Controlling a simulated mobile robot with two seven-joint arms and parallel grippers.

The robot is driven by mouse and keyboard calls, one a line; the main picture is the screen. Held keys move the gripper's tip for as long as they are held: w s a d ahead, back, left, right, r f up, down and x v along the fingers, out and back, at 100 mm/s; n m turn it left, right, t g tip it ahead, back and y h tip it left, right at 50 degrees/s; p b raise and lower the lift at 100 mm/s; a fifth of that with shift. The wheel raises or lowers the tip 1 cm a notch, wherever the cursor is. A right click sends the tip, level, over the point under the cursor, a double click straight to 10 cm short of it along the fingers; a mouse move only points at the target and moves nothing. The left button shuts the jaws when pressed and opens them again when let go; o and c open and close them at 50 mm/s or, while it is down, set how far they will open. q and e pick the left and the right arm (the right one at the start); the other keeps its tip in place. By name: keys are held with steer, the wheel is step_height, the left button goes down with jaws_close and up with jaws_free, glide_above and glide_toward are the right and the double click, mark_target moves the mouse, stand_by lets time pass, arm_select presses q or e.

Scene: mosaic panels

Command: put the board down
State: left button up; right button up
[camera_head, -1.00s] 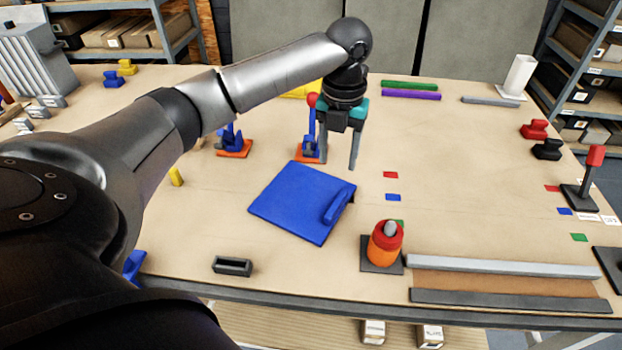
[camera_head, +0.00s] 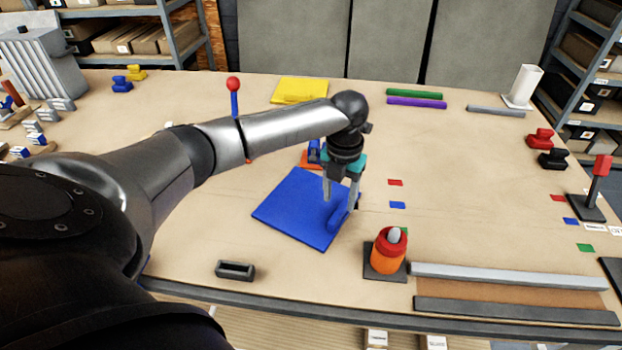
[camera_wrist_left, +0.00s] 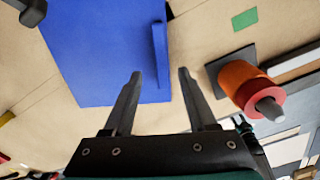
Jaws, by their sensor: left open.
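The board is a flat blue panel (camera_head: 296,207) with a raised blue bar handle (camera_head: 338,221) near its right edge. It lies on the table in the middle of the head view and fills the upper left of the left wrist view (camera_wrist_left: 105,50). My left gripper (camera_head: 340,204) is open over the board's right part, at the handle. In the left wrist view its fingertips (camera_wrist_left: 160,72) appear on either side of the handle's near end (camera_wrist_left: 160,60), with gaps to both sides. How far above the board they are is unclear. My right gripper is not in view.
An orange and red cylinder (camera_head: 387,257) on a dark base stands right of the board. A small dark open block (camera_head: 235,270) lies near the front edge. A clamp with an orange base (camera_head: 309,160) stands behind the board, partly hidden by my arm.

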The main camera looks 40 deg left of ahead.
mark_target(341, 209)
arm_select(q)
steer(key=shift+w+f, duration=0.25)
steer(key=shift+f, duration=0.95)
steer(key=shift+w+f, duration=0.2)
steer(key=shift+f, duration=0.95)
jaws_close()
